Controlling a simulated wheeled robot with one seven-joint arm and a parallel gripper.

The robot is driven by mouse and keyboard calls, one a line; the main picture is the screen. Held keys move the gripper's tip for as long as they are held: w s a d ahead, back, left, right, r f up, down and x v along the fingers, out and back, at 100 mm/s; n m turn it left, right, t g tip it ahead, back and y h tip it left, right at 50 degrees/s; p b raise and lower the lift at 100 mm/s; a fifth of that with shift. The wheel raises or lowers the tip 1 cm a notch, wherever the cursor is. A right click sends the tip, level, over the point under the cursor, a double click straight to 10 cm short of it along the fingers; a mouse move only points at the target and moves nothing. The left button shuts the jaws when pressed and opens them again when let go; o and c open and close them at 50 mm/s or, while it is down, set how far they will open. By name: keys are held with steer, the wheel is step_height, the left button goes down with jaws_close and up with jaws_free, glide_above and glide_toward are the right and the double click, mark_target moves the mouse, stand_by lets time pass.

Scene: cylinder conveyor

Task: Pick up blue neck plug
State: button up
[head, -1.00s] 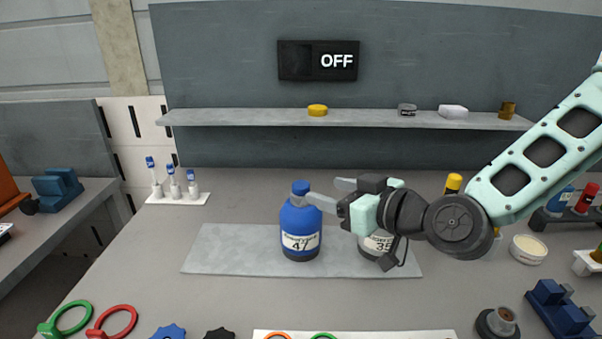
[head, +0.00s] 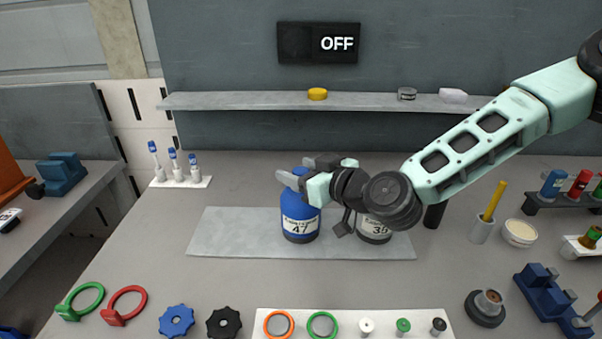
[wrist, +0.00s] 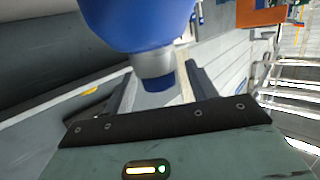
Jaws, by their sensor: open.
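The blue neck plug (head: 300,171) sits on top of the blue bottle labelled 47 (head: 299,215), which stands upright on a grey mat (head: 235,233). My gripper (head: 296,174) is at the bottle's top, reaching in from the right with its fingers level with the plug. In the wrist view, the plug (wrist: 158,82) shows beyond the bottle's pale neck (wrist: 153,62). The open fingers (wrist: 160,88) stand on either side of it, with gaps showing. My gripper partly hides the plug and the bottle's shoulder in the head view.
A second bottle labelled 35 (head: 374,229) stands close on the right, under my wrist. A shelf (head: 240,100) runs behind. A white board (head: 345,331) with rings and small plugs lies in front. The table left of the mat is mostly clear.

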steer(key=c, duration=1)
steer(key=shift+c, duration=0.2)
